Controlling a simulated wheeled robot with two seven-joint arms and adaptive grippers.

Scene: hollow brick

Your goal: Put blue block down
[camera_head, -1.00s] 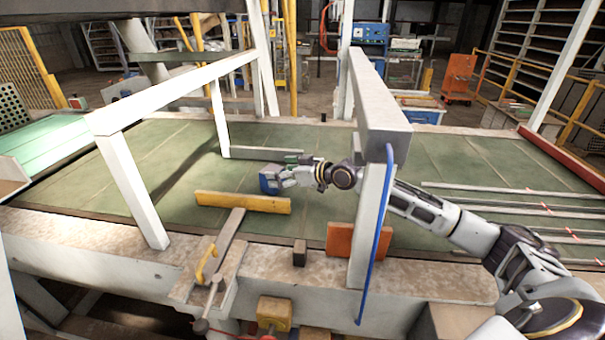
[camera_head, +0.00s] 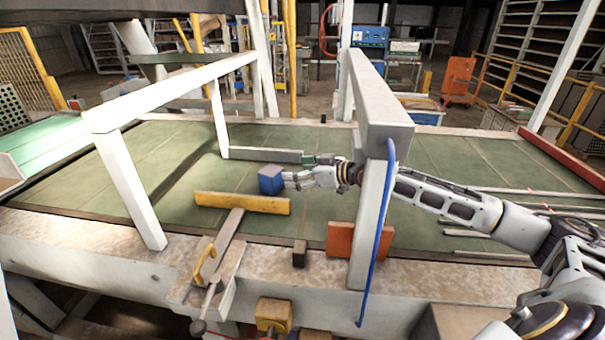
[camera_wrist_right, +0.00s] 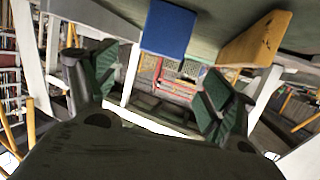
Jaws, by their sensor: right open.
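The blue block (camera_head: 271,180) stands on the green table surface (camera_head: 240,165), behind the yellow bar (camera_head: 243,202). My right gripper (camera_head: 290,180) is just to the right of the block in the head view. In the right wrist view, the gripper (camera_wrist_right: 158,95) has its two green-padded fingers spread wide with nothing between them. The blue block (camera_wrist_right: 167,27) shows there beyond the fingertips, apart from them, beside the yellow bar (camera_wrist_right: 256,38). My left gripper is not in view.
White posts and beams frame the work area; the right beam (camera_head: 375,100) stands close to my right forearm. An orange block (camera_head: 350,240) and a small dark block (camera_head: 299,253) are at the front edge. Green surface left of the block is clear.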

